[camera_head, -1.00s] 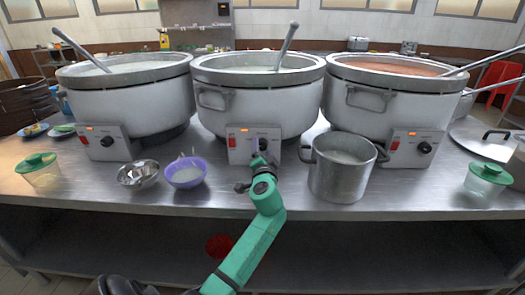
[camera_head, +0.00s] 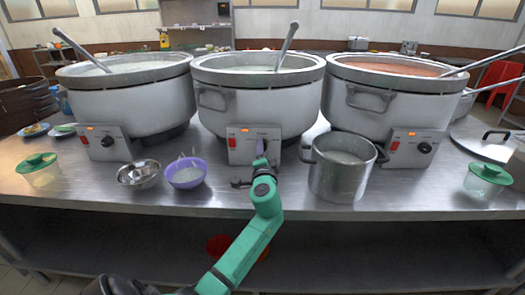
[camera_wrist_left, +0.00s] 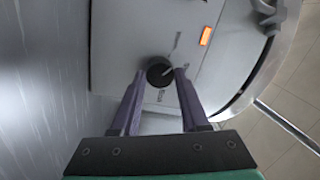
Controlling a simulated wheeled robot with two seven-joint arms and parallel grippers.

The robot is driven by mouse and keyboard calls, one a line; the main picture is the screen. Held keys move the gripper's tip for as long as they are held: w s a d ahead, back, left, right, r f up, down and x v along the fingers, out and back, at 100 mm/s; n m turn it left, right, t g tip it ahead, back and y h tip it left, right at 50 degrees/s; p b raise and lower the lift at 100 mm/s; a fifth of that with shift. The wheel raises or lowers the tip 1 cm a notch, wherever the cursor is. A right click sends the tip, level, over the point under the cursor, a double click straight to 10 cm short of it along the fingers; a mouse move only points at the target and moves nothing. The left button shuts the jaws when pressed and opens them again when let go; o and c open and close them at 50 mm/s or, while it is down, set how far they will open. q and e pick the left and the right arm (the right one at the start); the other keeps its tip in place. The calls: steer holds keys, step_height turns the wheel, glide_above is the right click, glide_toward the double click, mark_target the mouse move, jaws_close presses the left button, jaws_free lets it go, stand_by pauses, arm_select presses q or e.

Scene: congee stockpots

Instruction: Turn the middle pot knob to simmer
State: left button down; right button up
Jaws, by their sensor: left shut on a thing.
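The middle pot (camera_head: 258,100) is a large white stockpot with a grey rim and a ladle in it. Its front control panel (camera_head: 240,150) has a red switch. My left gripper (camera_head: 260,150) reaches the panel's right part and hides the knob in the head view. In the left wrist view the round black knob (camera_wrist_left: 160,71) lies between the purple fingertips of my left gripper (camera_wrist_left: 158,78), which is shut on it. An amber lamp (camera_wrist_left: 206,36) glows on the panel. My right gripper is out of view.
A steel saucepan (camera_head: 342,165) stands just right of my left arm. A purple bowl (camera_head: 186,173) and a steel bowl (camera_head: 139,174) sit to its left. Similar pots stand at left (camera_head: 135,95) and right (camera_head: 385,95).

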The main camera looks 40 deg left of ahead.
arm_select(q)
steer(key=m+p, duration=0.1)
steer(key=m, duration=0.4)
steer(key=shift+m, duration=0.4)
steer(key=m+p, duration=0.1)
steer(key=m, duration=0.4)
steer(key=shift+f+t+p, duration=0.1)
steer(key=shift+t+p, duration=0.25)
steer(key=shift+t, duration=0.05)
steer(key=shift+f, duration=0.1)
steer(key=shift+c, duration=2)
jaws_free()
steer(key=b+v, duration=0.1)
steer(key=v, duration=1.3)
steer(key=shift+s+d, duration=0.15)
steer(key=shift+s, duration=0.2)
